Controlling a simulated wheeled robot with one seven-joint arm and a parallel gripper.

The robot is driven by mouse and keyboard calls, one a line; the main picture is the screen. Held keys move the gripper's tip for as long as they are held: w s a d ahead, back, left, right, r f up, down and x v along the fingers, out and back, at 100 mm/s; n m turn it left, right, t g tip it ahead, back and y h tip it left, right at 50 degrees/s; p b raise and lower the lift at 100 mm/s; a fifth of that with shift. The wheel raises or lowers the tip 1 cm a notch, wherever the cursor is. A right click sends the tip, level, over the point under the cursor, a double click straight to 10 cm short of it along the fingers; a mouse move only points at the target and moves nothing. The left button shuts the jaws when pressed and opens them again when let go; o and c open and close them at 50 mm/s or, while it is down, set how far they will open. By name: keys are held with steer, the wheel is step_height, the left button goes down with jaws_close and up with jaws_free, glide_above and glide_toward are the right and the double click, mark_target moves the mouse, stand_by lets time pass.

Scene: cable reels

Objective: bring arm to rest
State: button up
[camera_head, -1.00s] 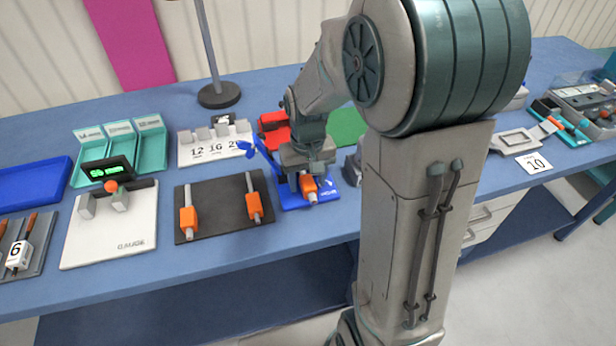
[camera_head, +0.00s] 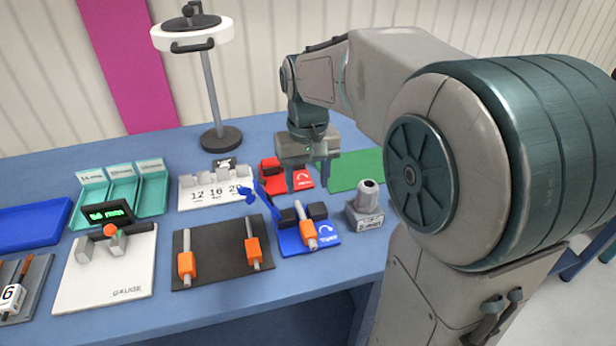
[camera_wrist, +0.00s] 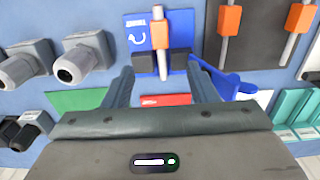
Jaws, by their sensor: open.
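My gripper (camera_head: 307,178) is open and empty, with its fingers pointing down above the bench, over the area of the red fixture (camera_head: 287,176) and behind the blue fixture (camera_head: 326,239). An orange-and-grey piece (camera_head: 307,228) lies in the blue fixture, apart from the fingers. In the wrist view, the open fingers (camera_wrist: 159,85) show with nothing between them. The orange-and-grey piece (camera_wrist: 160,30) shows beyond them on the blue fixture.
A dark mat (camera_head: 222,252) with two more orange-and-grey pieces lies left of the blue fixture. A grey cable gland block (camera_head: 367,205) stands at its right. A lamp post (camera_head: 211,100), gauge board (camera_head: 105,270), teal trays (camera_head: 122,188) and green mat (camera_head: 352,170) are around.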

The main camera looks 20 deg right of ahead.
stand_by(0.4)
steer(key=s+f+t, duration=0.3)
steer(key=s, duration=1.1)
steer(key=shift+f, duration=0.4)
steer(key=c, duration=0.3)
steer(key=shift+d, duration=0.15)
steer(key=shift+c, duration=0.2)
